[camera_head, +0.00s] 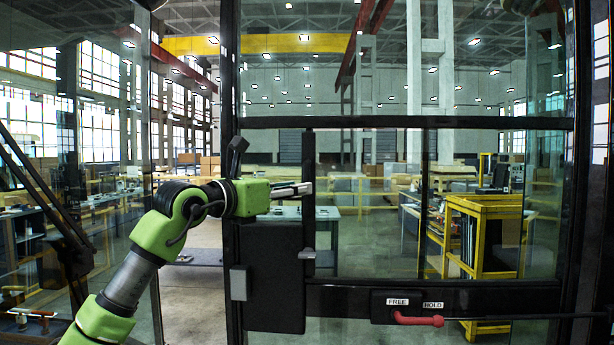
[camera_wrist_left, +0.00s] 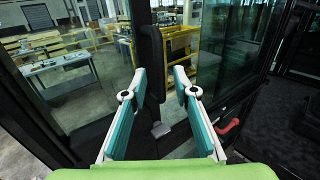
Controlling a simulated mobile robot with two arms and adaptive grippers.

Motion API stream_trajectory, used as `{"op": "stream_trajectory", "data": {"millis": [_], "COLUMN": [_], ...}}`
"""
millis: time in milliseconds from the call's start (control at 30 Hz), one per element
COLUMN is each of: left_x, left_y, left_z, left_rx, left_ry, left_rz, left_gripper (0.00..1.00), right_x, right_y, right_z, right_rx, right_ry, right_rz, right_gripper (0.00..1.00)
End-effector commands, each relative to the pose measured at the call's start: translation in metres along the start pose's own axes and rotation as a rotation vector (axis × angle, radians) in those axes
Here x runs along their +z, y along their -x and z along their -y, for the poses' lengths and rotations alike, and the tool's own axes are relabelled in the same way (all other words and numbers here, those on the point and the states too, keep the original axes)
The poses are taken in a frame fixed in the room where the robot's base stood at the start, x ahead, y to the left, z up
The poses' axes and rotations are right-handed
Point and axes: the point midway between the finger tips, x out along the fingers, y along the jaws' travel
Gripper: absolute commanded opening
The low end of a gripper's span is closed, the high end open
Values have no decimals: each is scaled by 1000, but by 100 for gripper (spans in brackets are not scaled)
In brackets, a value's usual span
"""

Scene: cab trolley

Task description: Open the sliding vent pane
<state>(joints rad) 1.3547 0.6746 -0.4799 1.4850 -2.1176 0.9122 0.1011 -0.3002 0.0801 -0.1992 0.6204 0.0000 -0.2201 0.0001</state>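The vent pane (camera_head: 370,200) is a clear sheet in the lower window opening, with a dark upright bar (camera_head: 308,160) along its left side. The bar also shows in the wrist view (camera_wrist_left: 152,55), ahead of and between my fingers. My left gripper (camera_head: 298,189) is open, its fingertips close to the bar in the head view. The left gripper also shows in the wrist view (camera_wrist_left: 159,75), with both fingers apart and nothing held. Whether a finger touches the bar I cannot tell. My right gripper is in neither view.
A red lever (camera_head: 418,319) sits on the lower rail below FREE and HOLD labels; it also shows in the wrist view (camera_wrist_left: 229,128). A black box (camera_head: 275,280) is below my gripper. A dark post (camera_head: 229,100) stands left of it. A yellow stand (camera_head: 485,240) is beyond the glass.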

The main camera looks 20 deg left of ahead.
Motion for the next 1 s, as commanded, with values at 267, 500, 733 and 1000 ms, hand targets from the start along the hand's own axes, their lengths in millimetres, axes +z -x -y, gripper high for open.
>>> {"op": "stream_trajectory", "data": {"millis": [267, 500, 733, 1000], "left_x": [2, -1, -1, -1], "left_y": [-41, -49, -49, -49], "left_z": [0, 0, 0, 0], "left_rx": [-1, 0, 0, 0], "left_ry": [2, -1, 0, 0], "left_rz": [-2, 0, 0, 0], "left_gripper": [27, 27, 11, 0], "right_x": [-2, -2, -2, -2], "right_y": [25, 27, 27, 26], "right_z": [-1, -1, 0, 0], "right_rx": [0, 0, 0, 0], "right_ry": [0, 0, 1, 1], "right_rz": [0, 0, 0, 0], "right_gripper": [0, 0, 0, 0]}}
